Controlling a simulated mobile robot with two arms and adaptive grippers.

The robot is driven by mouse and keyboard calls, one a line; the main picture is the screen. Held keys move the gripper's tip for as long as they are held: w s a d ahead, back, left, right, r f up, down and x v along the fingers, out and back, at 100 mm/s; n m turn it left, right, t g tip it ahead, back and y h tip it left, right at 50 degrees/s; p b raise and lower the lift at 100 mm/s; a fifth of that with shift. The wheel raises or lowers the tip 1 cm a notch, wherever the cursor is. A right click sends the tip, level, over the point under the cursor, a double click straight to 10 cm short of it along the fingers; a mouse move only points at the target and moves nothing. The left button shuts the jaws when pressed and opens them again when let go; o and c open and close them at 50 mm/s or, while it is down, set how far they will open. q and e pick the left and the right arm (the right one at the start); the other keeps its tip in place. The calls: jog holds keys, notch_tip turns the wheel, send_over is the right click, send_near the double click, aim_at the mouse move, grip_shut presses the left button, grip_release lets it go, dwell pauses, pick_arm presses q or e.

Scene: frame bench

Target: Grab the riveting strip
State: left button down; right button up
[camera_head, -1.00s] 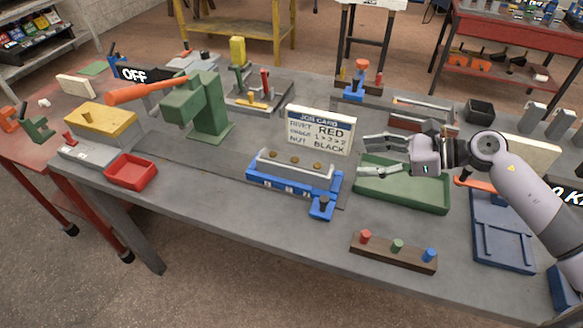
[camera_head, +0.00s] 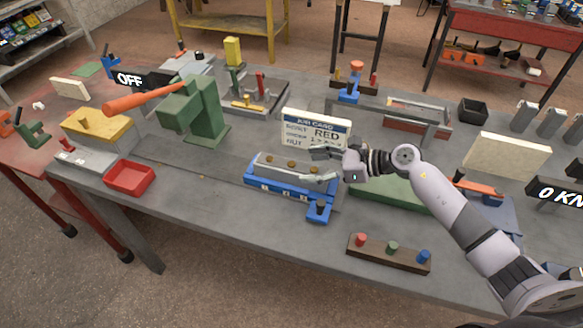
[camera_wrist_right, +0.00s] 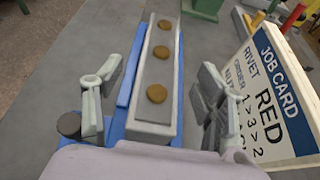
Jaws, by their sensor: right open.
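The riveting strip (camera_head: 288,167) is a grey bar with several brown round rivet spots along its top. It sits in a blue fixture (camera_head: 262,183) at the middle of the bench. In the right wrist view the strip (camera_wrist_right: 157,75) runs lengthwise between the fingers. My right gripper (camera_head: 318,165) is open at the strip's right end, with one finger on each side. In the right wrist view the gripper (camera_wrist_right: 152,92) shows a gap to the strip on both sides. Whether a finger touches the fixture is hard to tell. My left gripper is out of view.
A job card (camera_head: 316,128) stands right behind the strip, close to the right fingers; the wrist view reads RED and 1>3>2. A green press (camera_head: 205,110) with an orange handle stands left. A peg block (camera_head: 388,254) lies in front.

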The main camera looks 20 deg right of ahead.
aim_at(297, 165)
jog(key=shift+w+a+p, duration=0.2)
jog(key=shift+a+p, duration=0.1)
jog(key=shift+a, duration=0.05)
jog(key=p+x, duration=0.1)
jog(key=x, duration=0.2)
jog(key=shift+w+a+f+p, duration=0.1)
jog(key=shift+w+a+p, duration=0.1)
jog(key=shift+p, duration=0.2)
jog(key=shift+w+a+f, duration=0.25)
jog(key=shift+a+f, duration=0.05)
jog(key=shift+s+d, duration=0.1)
jog(key=shift+c, duration=0.6)
grip_shut()
